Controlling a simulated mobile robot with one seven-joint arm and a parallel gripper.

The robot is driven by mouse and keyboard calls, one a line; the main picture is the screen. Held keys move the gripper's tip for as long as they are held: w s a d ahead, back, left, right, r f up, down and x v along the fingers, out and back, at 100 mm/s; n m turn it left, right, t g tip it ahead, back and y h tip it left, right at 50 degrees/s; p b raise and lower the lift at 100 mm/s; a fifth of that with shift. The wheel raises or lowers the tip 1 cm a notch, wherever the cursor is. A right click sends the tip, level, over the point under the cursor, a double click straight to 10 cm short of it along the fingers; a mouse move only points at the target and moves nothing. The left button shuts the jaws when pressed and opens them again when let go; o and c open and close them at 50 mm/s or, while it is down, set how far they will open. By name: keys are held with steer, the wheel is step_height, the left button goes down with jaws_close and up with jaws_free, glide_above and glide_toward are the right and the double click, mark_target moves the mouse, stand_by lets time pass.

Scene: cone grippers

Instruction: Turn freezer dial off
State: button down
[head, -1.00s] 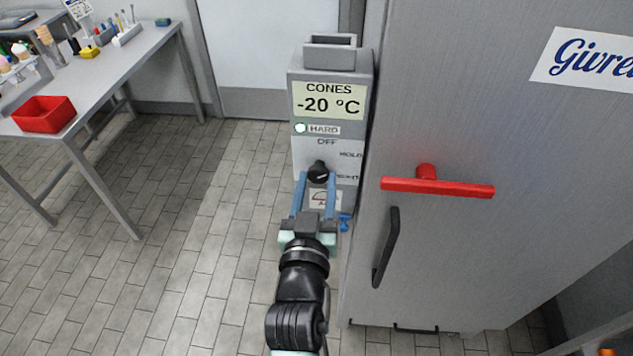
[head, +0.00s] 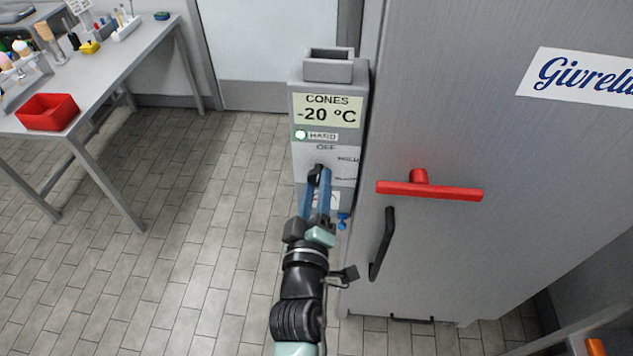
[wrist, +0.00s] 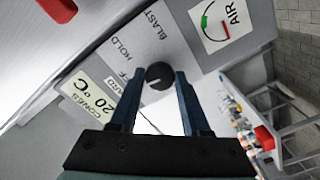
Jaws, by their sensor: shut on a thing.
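The freezer dial (head: 313,173) is a small black knob on the front of the grey control box (head: 300,160). OFF, HOLD and a third label, BLAST in the wrist view, are printed around it. My gripper (head: 319,183) reaches the box from below, its blue fingers shut on the dial. In the wrist view the dial (wrist: 159,75) sits between the two fingertips of my gripper (wrist: 158,82). The fingers partly hide the dial in the head view, and I cannot tell which label it points at. The display (head: 328,111) reads CONES -20 °C, with a light beside HARD.
The freezer door (head: 450,110) stands close on the right, with a red T-shaped handle (head: 430,191) and a black handle (head: 383,245). A small blue valve (head: 342,220) is low on the box. A table with a red bin (head: 47,112) is at left. Floor between is clear.

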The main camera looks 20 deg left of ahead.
steer(key=shift+n, duration=0.8)
steer(key=shift+c, duration=1.8)
jaws_free()
steer(key=shift+s+d+f, duration=0.1)
steer(key=shift+s+d, duration=0.05)
steer(key=shift+s, duration=0.35)
steer(key=b+v, duration=0.4)
steer(key=v, duration=0.8)
steer(key=shift+r, duration=0.2)
